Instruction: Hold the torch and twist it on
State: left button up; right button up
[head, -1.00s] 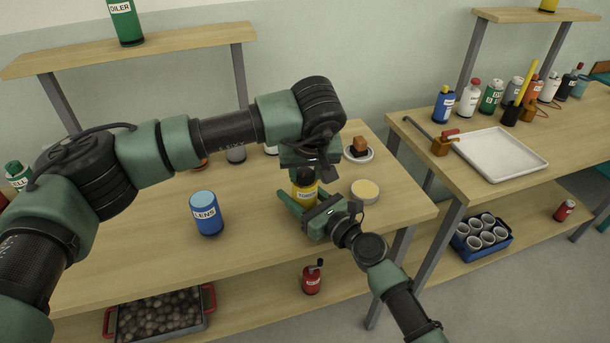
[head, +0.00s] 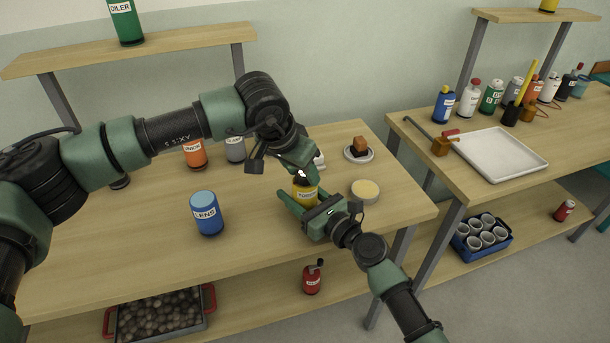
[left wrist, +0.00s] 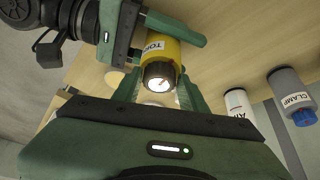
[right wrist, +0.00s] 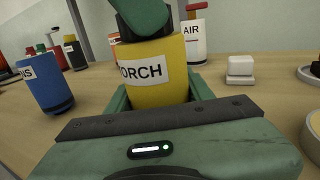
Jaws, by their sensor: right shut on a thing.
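The yellow torch (head: 305,195) stands upright near the right end of the workbench. It has a black head and shows its label in the right wrist view (right wrist: 155,75). My right gripper (head: 303,206) is shut around its yellow body, reaching in from the front right. My left gripper (head: 300,174) is tilted just above the torch head, its fingers apart on either side of the head in the left wrist view (left wrist: 160,88). I cannot tell whether they touch it. The lens (left wrist: 160,78) on the head's end looks bright.
A blue can marked LENS (head: 206,214) stands left of the torch. A round pale-topped tin (head: 365,190) and a saucer with a block (head: 359,152) are close on the right. Orange (head: 195,153) and grey (head: 235,150) cans stand behind. The front middle of the bench is clear.

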dwell(0.3)
pick_arm(q)
jog(key=n, duration=0.1)
jog(key=n+y, duration=0.1)
jog(key=n, duration=0.1)
jog(key=n+y, duration=0.1)
jog(key=shift+s+d+n+t, duration=0.1)
jog(key=shift+d+n+t, duration=0.2)
jog(key=shift+t, duration=0.1)
jog(key=n+y, duration=0.2)
jog(key=n, duration=0.3)
jog(key=shift+d, duration=0.15)
